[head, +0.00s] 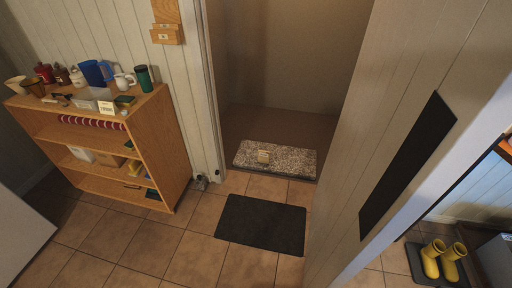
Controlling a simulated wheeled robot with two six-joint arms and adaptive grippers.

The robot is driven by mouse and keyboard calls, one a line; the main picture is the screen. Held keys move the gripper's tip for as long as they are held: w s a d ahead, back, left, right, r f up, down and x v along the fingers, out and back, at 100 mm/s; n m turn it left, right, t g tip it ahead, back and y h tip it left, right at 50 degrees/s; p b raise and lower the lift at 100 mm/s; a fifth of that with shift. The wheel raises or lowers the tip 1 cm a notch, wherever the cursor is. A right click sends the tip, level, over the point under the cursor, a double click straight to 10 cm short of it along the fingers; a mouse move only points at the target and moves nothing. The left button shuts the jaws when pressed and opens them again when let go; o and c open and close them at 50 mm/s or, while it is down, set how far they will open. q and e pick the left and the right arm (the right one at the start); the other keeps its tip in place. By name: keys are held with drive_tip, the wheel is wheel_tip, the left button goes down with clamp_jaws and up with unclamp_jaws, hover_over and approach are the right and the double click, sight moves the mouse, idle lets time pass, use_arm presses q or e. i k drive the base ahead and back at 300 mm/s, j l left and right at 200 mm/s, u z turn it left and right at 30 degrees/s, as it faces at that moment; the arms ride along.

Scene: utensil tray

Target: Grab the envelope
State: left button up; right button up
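A small beige item (263,156) lies on the speckled doormat (292,160) just beyond the doorway. It could be the envelope, but it is too small to tell. Neither of my grippers is in view.
A wooden shelf (166,154) at left holds several cups, jars and a blue pitcher (93,73). A dark mat (261,222) lies on the tiles before the doorway. A door (395,110) stands at right, with yellow boots (431,258) beyond it. The tiled floor at lower left is clear.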

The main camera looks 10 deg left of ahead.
sight(263, 156)
drive_tip(key=i+j, duration=0.15)
drive_tip(key=j, duration=0.25)
drive_tip(key=i+j+z, duration=0.1)
drive_tip(key=j, duration=0.25)
drive_tip(key=i+j, duration=0.15)
drive_tip(key=j, duration=0.25)
drive_tip(key=i+l+u, duration=0.1)
drive_tip(key=i, duration=0.3)
drive_tip(key=i+l+u, duration=0.1)
drive_tip(key=i, duration=0.3)
drive_tip(key=i+l+u, duration=0.1)
drive_tip(key=i, duration=0.25)
